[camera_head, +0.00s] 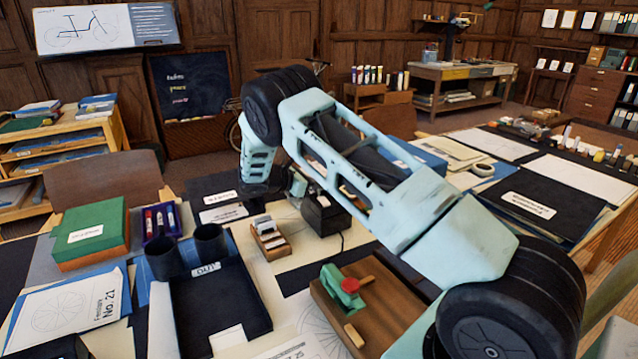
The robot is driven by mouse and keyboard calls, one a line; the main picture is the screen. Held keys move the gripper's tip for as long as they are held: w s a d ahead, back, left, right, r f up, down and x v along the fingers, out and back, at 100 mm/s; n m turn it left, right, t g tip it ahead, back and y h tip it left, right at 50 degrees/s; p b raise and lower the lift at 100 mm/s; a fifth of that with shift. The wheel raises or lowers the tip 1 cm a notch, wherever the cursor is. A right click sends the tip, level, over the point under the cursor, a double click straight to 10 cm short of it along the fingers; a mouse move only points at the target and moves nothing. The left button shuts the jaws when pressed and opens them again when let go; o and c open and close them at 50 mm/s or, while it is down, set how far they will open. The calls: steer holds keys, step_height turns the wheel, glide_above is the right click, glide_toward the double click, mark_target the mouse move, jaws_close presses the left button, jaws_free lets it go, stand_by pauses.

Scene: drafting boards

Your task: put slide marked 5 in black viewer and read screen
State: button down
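The black viewer (326,218) is a small dark box with a cord, standing on the pale sheet at the middle of the desk. My arm hides part of it, and no screen can be read. A small wooden slide box (270,240) stands just left of it with several pale slides in it; their numbers are too small to read. My gripper (297,184) is at the upper left edge of the viewer, above and behind the slide box. Its fingers are small and partly hidden, so neither their opening nor any slide between them can be made out.
A dark tray marked OUT (222,298) and dark cups (187,256) stand left of the slide box. A green box (92,232) is farther left. A wooden board with a green and red device (345,290) lies in front of the viewer, under my arm.

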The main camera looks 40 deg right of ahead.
steer(key=c, duration=1.6)
jaws_free()
steer(key=shift+o, duration=0.2)
steer(key=b+v, duration=0.2)
steer(key=v, duration=1.5)
steer(key=shift+w, duration=0.15)
steer(key=shift+a, duration=0.15)
